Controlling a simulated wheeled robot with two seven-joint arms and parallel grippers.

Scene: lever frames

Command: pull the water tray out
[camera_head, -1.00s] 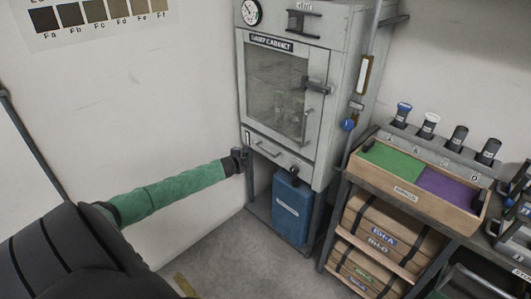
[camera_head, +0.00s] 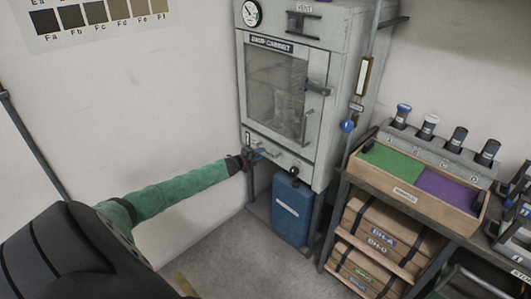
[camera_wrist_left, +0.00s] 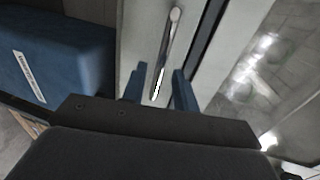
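The water tray is the pale grey front panel (camera_head: 286,161) under the glass door of the damp cabinet (camera_head: 285,95); it looks flush with the cabinet. Its bar handle also shows in the left wrist view (camera_wrist_left: 172,35). My left gripper (camera_head: 257,154) is at the left part of this handle. In the left wrist view the two blue fingers (camera_wrist_left: 160,88) stand apart, one on each side of the handle's end, with gaps visible. Contact with the bar cannot be made out. My right gripper is not in view.
A blue container (camera_head: 293,208) stands below the cabinet. To the right, a shelf holds a wooden tray with green and purple sections (camera_head: 418,190) and boxes (camera_head: 380,240) below. A pipe with a blue knob (camera_head: 347,126) runs beside the cabinet. Floor in front is clear.

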